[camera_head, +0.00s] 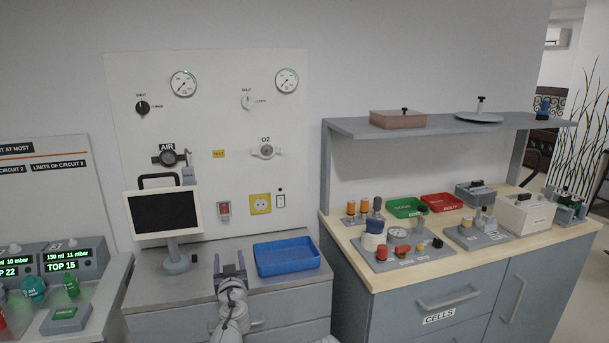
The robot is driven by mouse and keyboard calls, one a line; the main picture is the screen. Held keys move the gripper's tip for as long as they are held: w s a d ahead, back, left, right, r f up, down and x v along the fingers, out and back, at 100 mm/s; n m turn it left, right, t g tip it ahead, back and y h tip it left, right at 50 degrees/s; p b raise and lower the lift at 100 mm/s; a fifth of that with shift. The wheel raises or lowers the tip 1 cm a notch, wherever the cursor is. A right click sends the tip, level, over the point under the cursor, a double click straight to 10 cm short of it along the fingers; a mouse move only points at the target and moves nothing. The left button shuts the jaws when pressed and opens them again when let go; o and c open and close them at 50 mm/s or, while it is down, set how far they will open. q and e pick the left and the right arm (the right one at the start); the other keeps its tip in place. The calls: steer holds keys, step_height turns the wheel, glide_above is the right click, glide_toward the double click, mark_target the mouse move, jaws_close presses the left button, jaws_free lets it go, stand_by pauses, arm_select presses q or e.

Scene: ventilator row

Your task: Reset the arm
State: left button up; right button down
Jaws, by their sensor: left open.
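My left gripper (230,270) is in the lower middle of the head view, above the front part of the grey counter. Its two dark fingers point away from me, toward the wall, with a gap between them. It is open and holds nothing. My left arm (232,312) comes up from the bottom edge of the view. The gripper is just left of a blue tray (291,276) and to the right of a monitor (167,211) on a stand. My right gripper does not show.
A wall panel (215,115) carries gauges, AIR and O2 fittings and a socket. At right, a wooden-topped bench (345,247) holds green and red trays (404,208) and several fittings under a grey shelf (440,125). Ventilator displays (70,262) stand at left.

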arm_select(q)
steer(key=s+d+f+m+g+h, duration=0.1)
steer(key=s+d+f+g, duration=0.2)
steer(key=s+f+g, duration=0.35)
steer(key=s+d+f+m+g, duration=0.2)
steer(key=s+d+f+g, duration=0.15)
steer(key=s+f, duration=0.45)
steer(key=s+d+f+m+g+h, duration=0.1)
steer(key=s+d+f+g, duration=0.4)
steer(key=s, duration=0.4)
steer(key=s+d+f+m+g+h, duration=0.2)
steer(key=s+d+m+g, duration=0.15)
steer(key=s, duration=0.45)
step_height(320, 180, up, 15)
steer(key=t+p, duration=0.1)
steer(key=p, duration=1.4)
steer(key=shift+w, duration=0.3)
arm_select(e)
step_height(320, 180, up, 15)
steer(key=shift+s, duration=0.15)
arm_select(q)
steer(key=shift+n, duration=0.25)
